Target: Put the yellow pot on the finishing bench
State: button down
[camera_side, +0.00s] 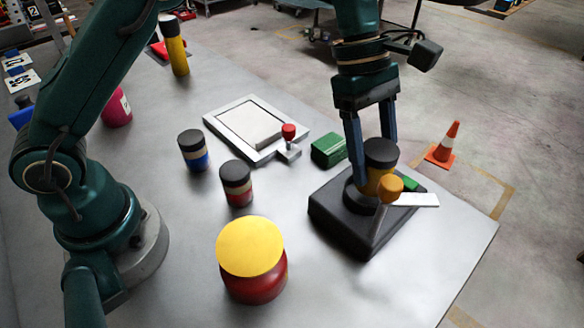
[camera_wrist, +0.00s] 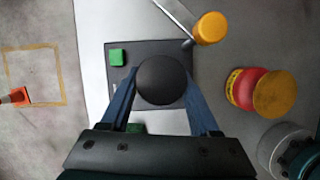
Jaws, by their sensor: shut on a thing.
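The yellow pot (camera_side: 372,182), with a black lid, is between the blue fingers of my gripper (camera_side: 374,160), which is shut on it. It looks upright, at or just above the round black seat of a black stand (camera_side: 335,215); I cannot tell if it touches. In the wrist view the pot's black lid (camera_wrist: 162,80) lies between the fingers over the black stand (camera_wrist: 118,78) and hides the seat. The stand has a green button (camera_wrist: 117,57) and a lever with an orange knob (camera_side: 390,187). I cannot tell which fixture is the finishing bench.
A white framed plate (camera_side: 250,125) with a red knob and a green block (camera_side: 328,150) lie left of the stand. Blue (camera_side: 193,150) and red (camera_side: 236,183) pots stand farther left. A red drum with a yellow top (camera_side: 252,265) is in front. The table's right front is clear.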

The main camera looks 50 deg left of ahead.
jog(key=a+r+m+g, duration=0.1)
jog(key=a+r+m, duration=0.2)
jog(key=a+r, duration=0.65)
jog(key=s+d+f+m+g+y, duration=0.1)
jog(key=s+d+f+m, duration=0.2)
jog(key=s+d+f, duration=0.1)
jog(key=s+d+f+m+g+y, duration=0.1)
jog(key=s+d+f+m, duration=0.3)
jog(key=d, duration=0.4)
jog(key=s+d+f+m+y, duration=0.1)
jog(key=s+d+f+m, duration=0.3)
jog(key=s+d+f, duration=0.1)
jog(key=shift+s+d+f+g, duration=0.2)
jog(key=shift+s+d, duration=0.2)
jog(key=shift+s, duration=0.2)
jog(key=shift+s+d+f+g, duration=0.1)
jog(key=shift+s+d+g, duration=0.1)
jog(key=shift+s+d, duration=0.25)
send_over(338, 321)
jog(key=shift+f, duration=2)
jog(key=shift+f, duration=0.1)
jog(key=shift+c, duration=0.6)
grip_release()
